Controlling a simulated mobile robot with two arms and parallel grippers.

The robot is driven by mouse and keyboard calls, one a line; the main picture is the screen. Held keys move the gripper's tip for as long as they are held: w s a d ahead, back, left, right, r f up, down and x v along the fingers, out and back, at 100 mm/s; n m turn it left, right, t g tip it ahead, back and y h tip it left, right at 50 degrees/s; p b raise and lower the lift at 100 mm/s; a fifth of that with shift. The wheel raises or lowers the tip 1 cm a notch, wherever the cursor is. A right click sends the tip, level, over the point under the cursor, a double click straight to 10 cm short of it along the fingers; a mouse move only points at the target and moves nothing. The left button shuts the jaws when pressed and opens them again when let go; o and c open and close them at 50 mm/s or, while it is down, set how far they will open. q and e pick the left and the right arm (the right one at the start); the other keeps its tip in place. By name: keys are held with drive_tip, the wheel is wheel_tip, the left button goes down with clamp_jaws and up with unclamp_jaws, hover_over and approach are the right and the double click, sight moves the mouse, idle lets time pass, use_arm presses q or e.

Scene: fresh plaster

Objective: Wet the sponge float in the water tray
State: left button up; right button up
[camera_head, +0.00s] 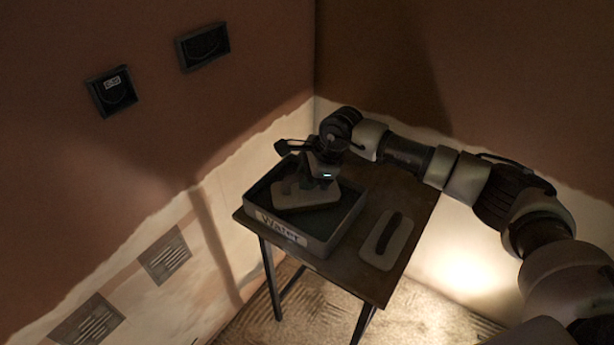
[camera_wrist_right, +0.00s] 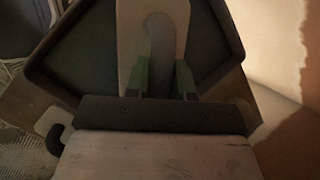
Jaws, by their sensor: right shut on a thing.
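The water tray (camera_head: 322,239), a grey box with a "Water" label on its front, stands on a small table. The sponge float (camera_head: 306,200), a pale flat board with a handle, is inside the tray, held from above. Whether it touches the water is hard to tell. My right gripper (camera_head: 307,182) is over the tray and shut on the float's handle. In the right wrist view the green-padded fingers (camera_wrist_right: 160,78) stand on both sides of the grey handle, with the pale board (camera_wrist_right: 128,45) beyond and the tray wall (camera_wrist_right: 225,30) around it. My left gripper is out of view.
A second float (camera_head: 377,250) with a dark handle lies on the table (camera_head: 362,284) right of the tray. Two dark wall boxes (camera_head: 112,92) (camera_head: 203,46) are on the left wall, above two vent-like grey patches (camera_head: 165,256) (camera_head: 88,321). A room corner rises behind the table.

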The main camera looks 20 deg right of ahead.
drive_tip(key=shift+r+p, duration=1.7)
drive_tip(key=shift+r, duration=1.85)
drive_tip(key=shift+f, duration=0.1)
